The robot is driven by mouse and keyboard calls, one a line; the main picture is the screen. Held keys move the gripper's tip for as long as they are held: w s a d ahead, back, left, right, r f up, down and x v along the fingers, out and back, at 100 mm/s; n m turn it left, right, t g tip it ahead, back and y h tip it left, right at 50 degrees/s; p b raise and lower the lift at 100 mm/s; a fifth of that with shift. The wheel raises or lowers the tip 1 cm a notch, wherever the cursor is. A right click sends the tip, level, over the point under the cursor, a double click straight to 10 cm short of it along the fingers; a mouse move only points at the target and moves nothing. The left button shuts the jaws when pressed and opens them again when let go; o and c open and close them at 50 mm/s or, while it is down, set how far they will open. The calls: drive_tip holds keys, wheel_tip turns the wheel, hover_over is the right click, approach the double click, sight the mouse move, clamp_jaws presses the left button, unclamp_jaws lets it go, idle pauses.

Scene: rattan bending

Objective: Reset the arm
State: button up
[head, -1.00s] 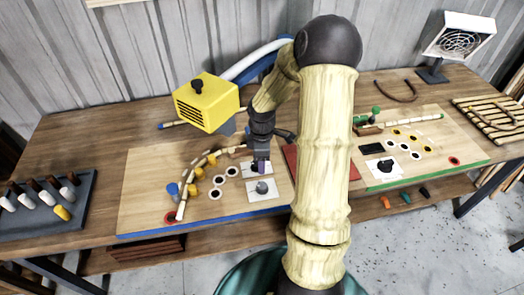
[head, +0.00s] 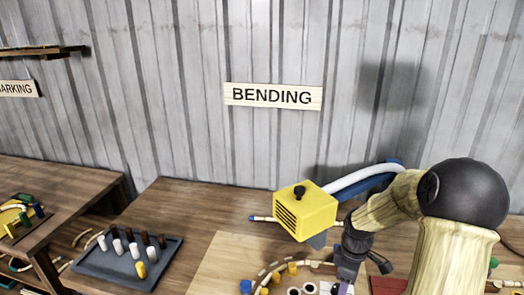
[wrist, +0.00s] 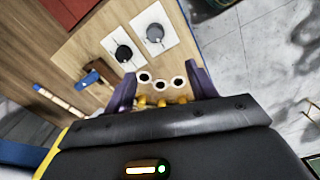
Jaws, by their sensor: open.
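My gripper (head: 346,282) hangs from my bamboo-textured arm at the lower right of the head view, over the wooden bending board (head: 225,262). In the wrist view my gripper's two purple fingers (wrist: 162,92) stand wide apart with nothing between them. Beyond them are white rings with dark centres (wrist: 161,84) and yellow pegs on the board. A curved rattan strip (head: 285,265) runs around the yellow pegs (head: 292,268) in the head view. The near part of the board is cut off by the frame.
A yellow heater-like box (head: 305,212) with a white hose stands beside my arm. A grey tray (head: 120,262) of several pegs lies left of the board. Another table (head: 45,190) stands at the far left.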

drive_tip(key=s+a+r+m+t, duration=0.2)
drive_tip(key=s+a+r+m, duration=0.4)
drive_tip(key=s+a+m, duration=0.5)
drive_tip(key=shift+s+a+r+t, duration=0.2)
drive_tip(key=shift+s+a+t, duration=0.1)
drive_tip(key=shift+s+a, duration=0.3)
